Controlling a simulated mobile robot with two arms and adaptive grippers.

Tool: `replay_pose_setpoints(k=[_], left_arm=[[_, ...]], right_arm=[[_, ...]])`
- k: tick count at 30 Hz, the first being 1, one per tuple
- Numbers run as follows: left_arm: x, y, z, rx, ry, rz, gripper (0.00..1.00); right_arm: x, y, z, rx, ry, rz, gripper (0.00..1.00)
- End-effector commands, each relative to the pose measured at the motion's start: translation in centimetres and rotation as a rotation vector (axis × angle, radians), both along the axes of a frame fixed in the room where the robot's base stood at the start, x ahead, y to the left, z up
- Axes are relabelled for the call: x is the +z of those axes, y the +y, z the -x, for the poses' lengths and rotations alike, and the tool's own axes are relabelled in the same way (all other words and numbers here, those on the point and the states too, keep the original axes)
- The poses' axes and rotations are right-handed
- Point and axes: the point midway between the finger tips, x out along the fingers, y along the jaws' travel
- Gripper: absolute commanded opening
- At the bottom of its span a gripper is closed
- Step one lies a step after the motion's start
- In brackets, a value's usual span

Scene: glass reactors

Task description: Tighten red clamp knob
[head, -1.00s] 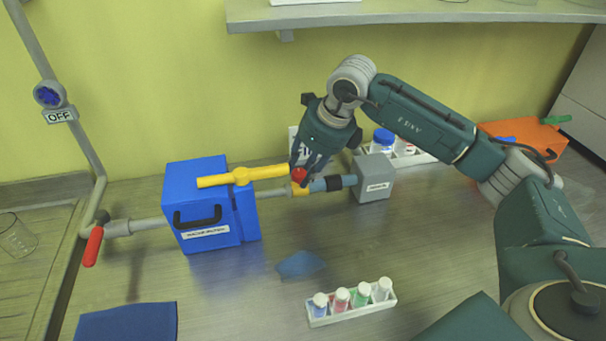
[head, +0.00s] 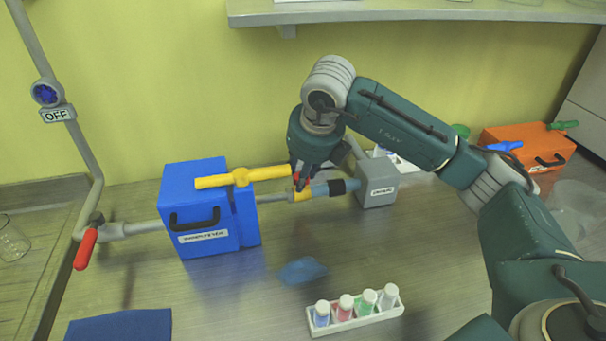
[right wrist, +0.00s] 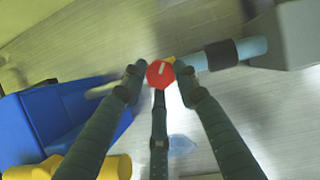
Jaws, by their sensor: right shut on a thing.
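The red clamp knob (right wrist: 160,73) is a round red disc with a pale line across its face, seen from above in the right wrist view. In the head view a bit of the red knob (head: 296,178) shows under my right gripper (head: 300,182), on the yellow clamp (head: 301,194) around the pipe. My right gripper (right wrist: 161,82) is shut on the knob, its fingers touching the rim from several sides. My left gripper is not in view.
A vial rack (head: 356,316), a blue cloth (head: 120,325) and an orange box (head: 530,148) lie around.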

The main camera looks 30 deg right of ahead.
Motion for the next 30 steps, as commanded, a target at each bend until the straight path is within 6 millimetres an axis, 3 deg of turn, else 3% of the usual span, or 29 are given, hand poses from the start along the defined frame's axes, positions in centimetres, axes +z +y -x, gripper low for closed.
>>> replay_pose_setpoints(k=[10, 11, 13, 14, 23, 30], left_arm=[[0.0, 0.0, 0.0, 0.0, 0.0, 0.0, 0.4], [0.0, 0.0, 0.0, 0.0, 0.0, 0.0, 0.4], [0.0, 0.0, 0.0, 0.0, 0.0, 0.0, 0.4], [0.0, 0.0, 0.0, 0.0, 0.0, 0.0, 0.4], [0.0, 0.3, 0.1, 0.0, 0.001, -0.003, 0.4], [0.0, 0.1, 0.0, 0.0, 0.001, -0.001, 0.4]], right_arm=[[0.5, -0.1, -0.3, -0.006, -0.015, -0.001, 0.04], [0.5, -0.1, -0.3, -0.006, -0.015, -0.001, 0.32], [0.5, -0.1, -0.3, -0.006, -0.014, -0.001, 0.46], [0.5, -0.1, -0.3, -0.006, -0.013, -0.001, 0.47], [0.3, 0.0, -0.1, -0.003, -0.006, -0.001, 0.47], [3.4, 0.1, 1.0, -0.002, -0.01, -0.001, 0.47]])
